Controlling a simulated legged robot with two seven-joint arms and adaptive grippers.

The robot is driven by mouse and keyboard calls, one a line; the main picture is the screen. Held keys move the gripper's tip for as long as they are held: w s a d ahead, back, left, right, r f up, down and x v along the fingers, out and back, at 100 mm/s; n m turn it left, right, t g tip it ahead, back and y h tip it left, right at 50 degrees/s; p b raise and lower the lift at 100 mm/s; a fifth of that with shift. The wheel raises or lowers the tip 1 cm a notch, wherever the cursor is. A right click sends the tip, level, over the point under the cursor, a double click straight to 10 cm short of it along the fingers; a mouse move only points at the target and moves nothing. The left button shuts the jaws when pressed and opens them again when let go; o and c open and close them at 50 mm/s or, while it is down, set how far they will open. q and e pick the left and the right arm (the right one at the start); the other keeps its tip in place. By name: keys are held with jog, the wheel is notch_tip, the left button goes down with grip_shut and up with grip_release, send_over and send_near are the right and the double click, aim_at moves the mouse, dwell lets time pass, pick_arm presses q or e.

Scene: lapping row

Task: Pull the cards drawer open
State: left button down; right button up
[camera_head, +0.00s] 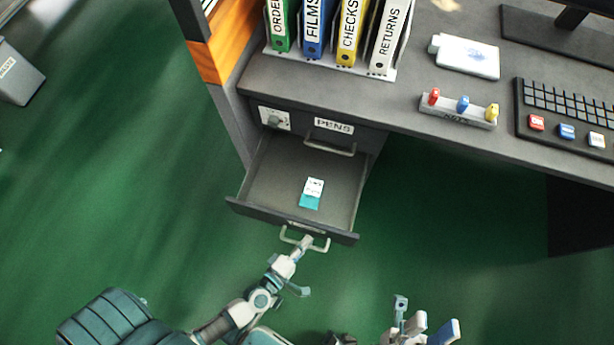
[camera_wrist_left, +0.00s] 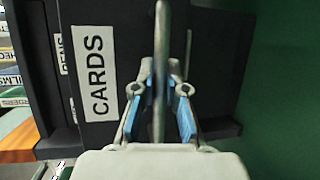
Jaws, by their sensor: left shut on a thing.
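The cards drawer (camera_head: 262,184) is pulled out from under the desk, and a small white and teal box (camera_head: 312,193) lies inside it. Its front bears a CARDS label (camera_wrist_left: 87,72) in the left wrist view. My left gripper (camera_head: 303,243) is at the drawer's pale handle (camera_head: 290,239), and in the left wrist view its blue-padded fingers (camera_wrist_left: 159,100) are shut on the handle bar (camera_wrist_left: 160,50). My right gripper (camera_head: 415,318) is at the bottom of the head view, apart from the drawer, with its fingers spread and empty.
The closed PENS drawer (camera_head: 310,126) with its own handle is above. On the desk (camera_head: 300,85) stand several labelled binders, a peg rack (camera_head: 458,111) and a keyboard (camera_head: 565,112). A grey bin (camera_head: 17,75) stands at far left. The green floor in front is clear.

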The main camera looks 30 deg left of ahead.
pick_arm(q)
jog(key=shift+s+f, duration=0.15)
jog(key=shift+f, duration=0.1)
jog(key=c, duration=1.2)
grip_release()
jog(key=shift+r, duration=0.1)
jog(key=v, duration=1.2)
